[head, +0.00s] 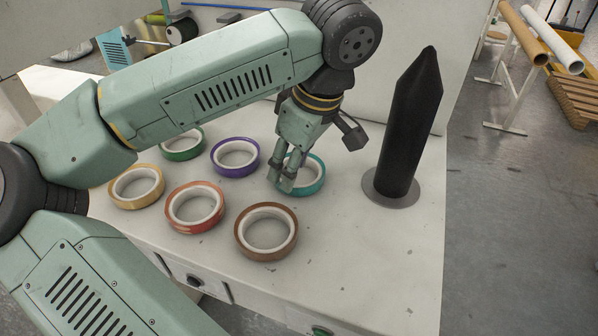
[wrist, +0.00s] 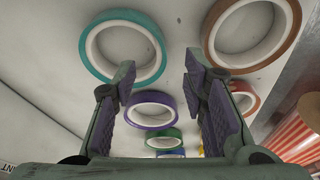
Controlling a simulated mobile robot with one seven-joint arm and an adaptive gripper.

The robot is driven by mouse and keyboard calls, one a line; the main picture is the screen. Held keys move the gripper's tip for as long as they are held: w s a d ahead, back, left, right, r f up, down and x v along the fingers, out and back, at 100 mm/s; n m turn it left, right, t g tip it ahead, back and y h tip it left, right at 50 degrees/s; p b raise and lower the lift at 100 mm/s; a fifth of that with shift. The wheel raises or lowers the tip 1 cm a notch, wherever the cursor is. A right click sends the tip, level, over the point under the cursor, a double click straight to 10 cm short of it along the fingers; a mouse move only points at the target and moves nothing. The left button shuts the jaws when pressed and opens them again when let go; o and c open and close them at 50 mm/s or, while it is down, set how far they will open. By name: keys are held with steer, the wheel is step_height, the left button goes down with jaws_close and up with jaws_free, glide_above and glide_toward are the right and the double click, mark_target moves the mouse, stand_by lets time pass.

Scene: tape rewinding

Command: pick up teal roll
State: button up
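The teal roll (head: 320,177) lies flat on the white table behind my gripper in the head view. My gripper (head: 284,182) points down at its left side and hides part of its rim. In the wrist view the teal roll (wrist: 85,58) is at the upper left, beyond the left fingertip and not between the fingers. My gripper (wrist: 160,72) shows two spread fingers with purple pads and nothing held. I cannot tell how high the fingertips are above the table.
A purple roll (head: 257,160) lies left of the teal one, with green (head: 201,147), yellow (head: 112,200), red (head: 176,222) and brown (head: 241,247) rolls nearby. A black pointed post (head: 408,130) on a grey disc stands to the right. The table's front right is clear.

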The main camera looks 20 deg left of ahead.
steer(key=shift+p+x, duration=0.45)
steer(key=shift+x, duration=1.8)
steer(key=shift+d, duration=0.1)
jaws_close()
